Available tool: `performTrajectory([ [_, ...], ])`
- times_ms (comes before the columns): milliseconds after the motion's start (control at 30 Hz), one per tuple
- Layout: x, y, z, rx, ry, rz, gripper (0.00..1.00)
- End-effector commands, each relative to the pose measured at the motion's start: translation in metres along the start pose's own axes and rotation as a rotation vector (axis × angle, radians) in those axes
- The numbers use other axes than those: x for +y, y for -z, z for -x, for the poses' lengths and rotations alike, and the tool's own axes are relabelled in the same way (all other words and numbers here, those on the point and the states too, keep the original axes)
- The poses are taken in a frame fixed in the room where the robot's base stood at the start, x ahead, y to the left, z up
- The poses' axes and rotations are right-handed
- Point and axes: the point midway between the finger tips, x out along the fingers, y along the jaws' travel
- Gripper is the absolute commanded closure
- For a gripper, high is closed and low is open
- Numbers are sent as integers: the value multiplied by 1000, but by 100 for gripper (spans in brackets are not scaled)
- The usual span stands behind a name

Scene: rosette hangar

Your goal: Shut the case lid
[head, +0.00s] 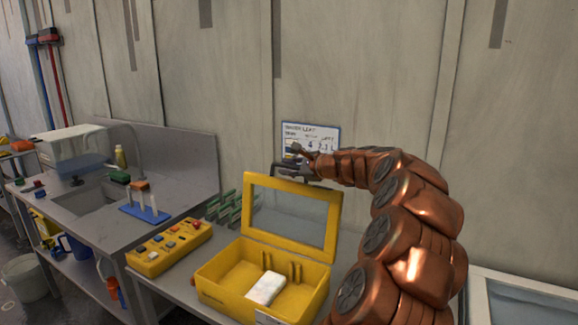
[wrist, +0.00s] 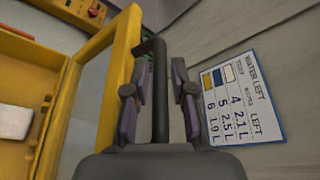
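The yellow case (head: 212,289) stands open on the bench. Its lid (head: 292,244), a yellow frame around a clear window, is raised at the back and leans slightly. The lid's yellow edge (wrist: 122,62) also shows in the wrist view, left of my fingers. A dark bar (wrist: 160,92), seemingly the lid's handle, lies between the fingers. My gripper (head: 294,165) is at the lid's top edge, and its fingers also show in the wrist view (wrist: 160,105). They are apart, with gaps visible on both sides of the bar. A white block (head: 265,288) lies inside the case.
A yellow control box (head: 170,248) with coloured buttons stands left of the case. Green upright pieces (head: 222,207) stand behind it. A label card (head: 320,138) is on the wall behind my gripper. A sink bench (head: 100,212) is further left. A pale-framed panel (head: 520,298) is at right.

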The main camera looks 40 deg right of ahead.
Motion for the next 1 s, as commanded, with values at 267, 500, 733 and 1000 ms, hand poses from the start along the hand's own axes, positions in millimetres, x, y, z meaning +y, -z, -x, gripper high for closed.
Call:
performTrajectory([
  [267,0,1,-3,0,1,0,75],
  [500,0,1,-3,1,1,-1,94],
  [733,0,1,-3,1,1,-1,100],
  [1000,0,1,-3,1,1,-1,100],
])
